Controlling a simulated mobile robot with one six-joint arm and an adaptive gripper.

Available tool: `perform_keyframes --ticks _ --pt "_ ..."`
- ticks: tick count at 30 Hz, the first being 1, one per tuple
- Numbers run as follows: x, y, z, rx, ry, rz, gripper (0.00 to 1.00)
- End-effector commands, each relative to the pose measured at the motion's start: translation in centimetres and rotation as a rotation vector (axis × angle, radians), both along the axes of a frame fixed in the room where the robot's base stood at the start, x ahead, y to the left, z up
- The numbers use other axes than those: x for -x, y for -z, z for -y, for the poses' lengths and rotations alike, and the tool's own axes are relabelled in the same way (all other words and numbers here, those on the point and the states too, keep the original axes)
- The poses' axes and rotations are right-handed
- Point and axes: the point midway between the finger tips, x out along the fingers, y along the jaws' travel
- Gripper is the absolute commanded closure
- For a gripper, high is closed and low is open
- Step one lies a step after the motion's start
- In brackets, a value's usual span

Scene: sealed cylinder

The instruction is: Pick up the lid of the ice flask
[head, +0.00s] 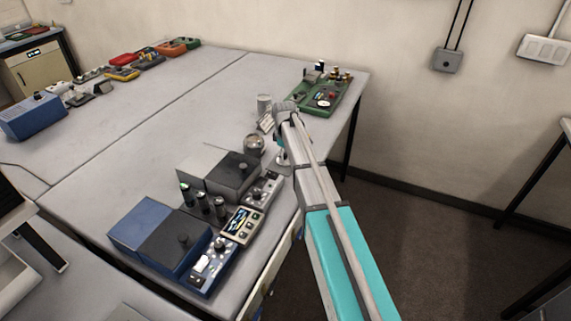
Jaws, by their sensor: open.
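A small shiny round silver object (254,145) sits on the table just left of my arm's end; it may be the ice flask with its lid, but it is too small to be sure. A pale grey cylinder (264,103) stands behind it. My gripper (281,159) is low over the table's right side, just right of the round object and apart from it. It is open and appears empty. My own arm hides part of the gripper and the table behind it.
On the table (130,130), a grey box (203,162) and a blue box (143,225) with dark tops and knobs stand in front, beside small control units. A green board (325,97) with parts lies behind my arm. The table's middle left is clear.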

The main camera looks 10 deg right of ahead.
Motion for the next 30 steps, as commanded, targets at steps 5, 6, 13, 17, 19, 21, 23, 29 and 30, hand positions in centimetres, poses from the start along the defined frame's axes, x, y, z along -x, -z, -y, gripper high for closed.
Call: perform_keyframes --ticks 5,6,13,17,19,21,23,29,30 --pt "0.0 0.24 -0.03 0.0 0.0 0.0 0.3" --pt "0.0 0.22 -0.03 0.0 0.0 0.0 0.3" --pt "0.0 0.2 -0.06 0.0 -0.001 0.0 0.3" --pt "0.0 0.2 -0.07 0.0 -0.001 0.0 0.3" --pt "0.01 0.2 -0.08 0.0 -0.001 0.0 0.3" --pt "0.0 0.2 -0.09 0.0 -0.001 0.0 0.39" --pt "0.0 0.2 -0.09 0.0 -0.001 0.0 0.5" --pt "0.0 0.2 -0.1 0.0 -0.001 0.0 0.87" --pt "0.01 0.21 -0.11 0.0 -0.001 0.0 0.95"
